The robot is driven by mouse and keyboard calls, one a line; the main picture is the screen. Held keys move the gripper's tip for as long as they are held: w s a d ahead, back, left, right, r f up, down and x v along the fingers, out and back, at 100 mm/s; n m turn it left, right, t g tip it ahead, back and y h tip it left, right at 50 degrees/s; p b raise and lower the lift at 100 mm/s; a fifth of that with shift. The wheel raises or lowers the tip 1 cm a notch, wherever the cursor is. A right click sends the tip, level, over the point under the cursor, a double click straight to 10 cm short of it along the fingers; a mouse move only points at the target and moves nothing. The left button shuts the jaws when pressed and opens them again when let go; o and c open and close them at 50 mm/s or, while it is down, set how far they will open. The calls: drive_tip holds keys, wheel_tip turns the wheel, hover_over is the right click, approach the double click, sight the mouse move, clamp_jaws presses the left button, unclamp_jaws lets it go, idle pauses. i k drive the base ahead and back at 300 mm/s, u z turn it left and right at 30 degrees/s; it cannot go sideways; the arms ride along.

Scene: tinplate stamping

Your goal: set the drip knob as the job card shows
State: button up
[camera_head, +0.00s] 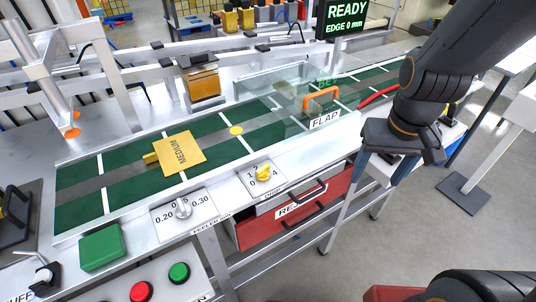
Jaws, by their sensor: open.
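The drip knob (263,173) is a small yellow knob on a white dial plate at the front edge of the conveyor bench. The digits 1, 2 and 4 show around it; the label below is partly legible, and I cannot tell exactly where the knob points. A yellow card (180,152) reading MEDIUM lies tilted on the green belt, left of the knob. My gripper (404,157) is open and empty, to the right of the knob and apart from it, beyond the bench's right front part. Its fingertips are hard to make out.
A grey feeler knob (183,208) marked 0.20 to 0.30 sits left of the drip knob. Green (179,272) and red (141,291) buttons are at the front. A red drawer (290,214) lies below.

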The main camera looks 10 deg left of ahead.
sight(262, 173)
drive_tip(key=z, duration=1.3)
drive_tip(key=k, duration=0.7)
drive_tip(key=u, duration=0.9)
drive_tip(key=i, duration=0.5)
